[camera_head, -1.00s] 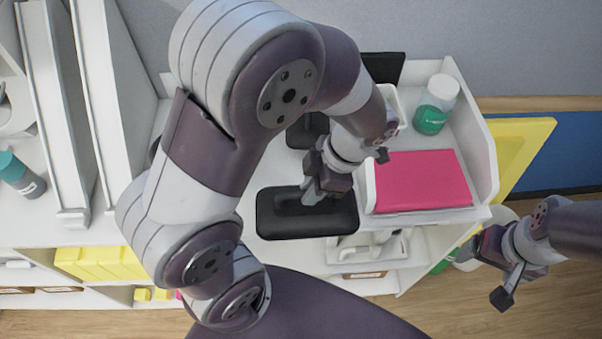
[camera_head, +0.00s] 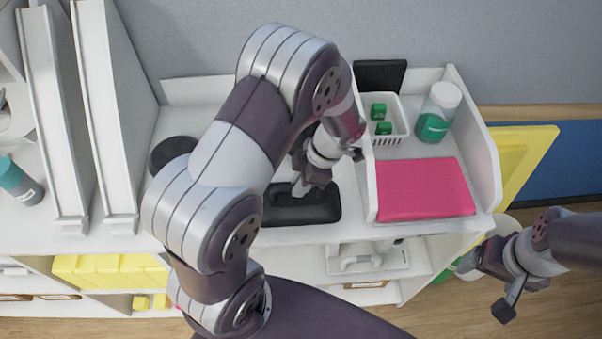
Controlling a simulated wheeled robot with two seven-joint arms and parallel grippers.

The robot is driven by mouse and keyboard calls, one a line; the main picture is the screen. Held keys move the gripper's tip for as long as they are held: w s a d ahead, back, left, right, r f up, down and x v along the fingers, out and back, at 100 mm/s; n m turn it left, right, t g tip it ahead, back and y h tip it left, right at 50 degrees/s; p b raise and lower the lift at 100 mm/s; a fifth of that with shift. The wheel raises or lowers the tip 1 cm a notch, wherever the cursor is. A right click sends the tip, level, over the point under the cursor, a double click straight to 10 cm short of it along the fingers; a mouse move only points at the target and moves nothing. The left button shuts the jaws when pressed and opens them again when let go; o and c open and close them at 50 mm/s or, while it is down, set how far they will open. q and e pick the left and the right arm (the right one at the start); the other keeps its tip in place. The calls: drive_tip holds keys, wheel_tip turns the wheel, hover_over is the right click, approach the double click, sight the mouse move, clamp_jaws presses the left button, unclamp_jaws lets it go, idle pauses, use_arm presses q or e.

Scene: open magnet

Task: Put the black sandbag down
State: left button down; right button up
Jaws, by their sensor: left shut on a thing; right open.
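The black sandbag (camera_head: 312,208) is a dark, flat, rounded block on or just above the white shelf top (camera_head: 345,229), left of the pink item. Its left part is hidden behind my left arm. My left gripper (camera_head: 303,189) is over the sandbag and shut on it from above. I cannot tell for sure whether the sandbag touches the surface. My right gripper (camera_head: 487,285) is open and empty, low at the right, in front of the shelf unit.
A white tray section holds a pink item (camera_head: 424,187). A black round object (camera_head: 173,153) and white upright dividers (camera_head: 103,110) stand to the left.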

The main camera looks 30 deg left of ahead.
use_arm(q)
drive_tip(key=c, duration=1.1)
unclamp_jaws()
drive_tip(key=shift+s, duration=0.15)
drive_tip(key=shift+o, duration=0.2)
